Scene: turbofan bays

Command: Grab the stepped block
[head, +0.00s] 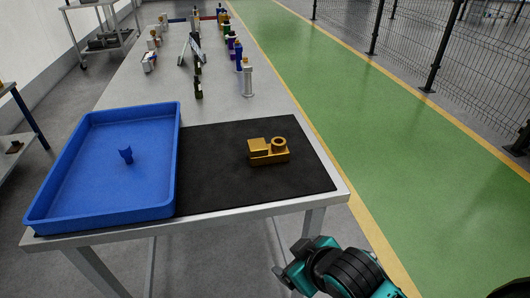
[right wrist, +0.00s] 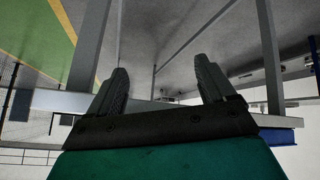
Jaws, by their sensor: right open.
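The stepped block (head: 268,153) is a golden-brown metal piece with a raised square step on its left and a round ring on its right. It lies on the black mat (head: 215,185) near the table's right side. My right gripper (head: 285,277) is at the bottom of the head view, in front of the table and apart from the block. In the right wrist view its two fingers (right wrist: 160,85) are spread with nothing between them. The block does not show in the right wrist view. My left gripper is not in view.
Several bottles and small items stand farther back on the table. The table's front edge (head: 265,208) lies between my right gripper and the block.

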